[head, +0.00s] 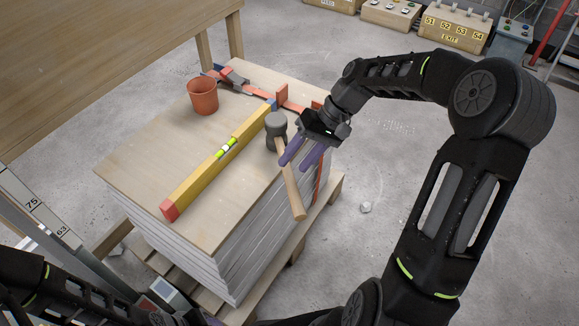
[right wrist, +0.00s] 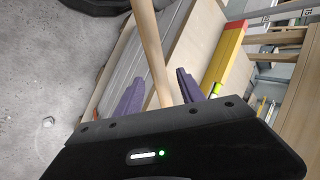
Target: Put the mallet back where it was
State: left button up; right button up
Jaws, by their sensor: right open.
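The mallet has a dark grey head (head: 276,127) and a pale wooden handle (head: 292,190). It lies on top of the board stack (head: 150,170), near the right edge, with the handle end jutting out past the edge. My right gripper (head: 298,160) is open, its purple fingers pointing down at the handle just below the head. In the right wrist view the handle (right wrist: 153,60) runs between the two spread fingers (right wrist: 158,92); I cannot tell whether either touches it. The mallet head is hidden there. My left gripper is out of view; only parts of that arm show at lower left.
A yellow level with red ends (head: 200,175) lies left of the mallet. An orange pot (head: 202,96) and a red clamp (head: 282,95) are at the back of the stack. A wooden table (head: 90,50) stands at upper left. Switch boxes (head: 455,28) line the back floor.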

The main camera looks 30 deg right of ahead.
jog(key=v, duration=0.7)
jog(key=shift+r+p, duration=0.3)
jog(key=shift+p, duration=0.15)
jog(key=shift+d, duration=0.15)
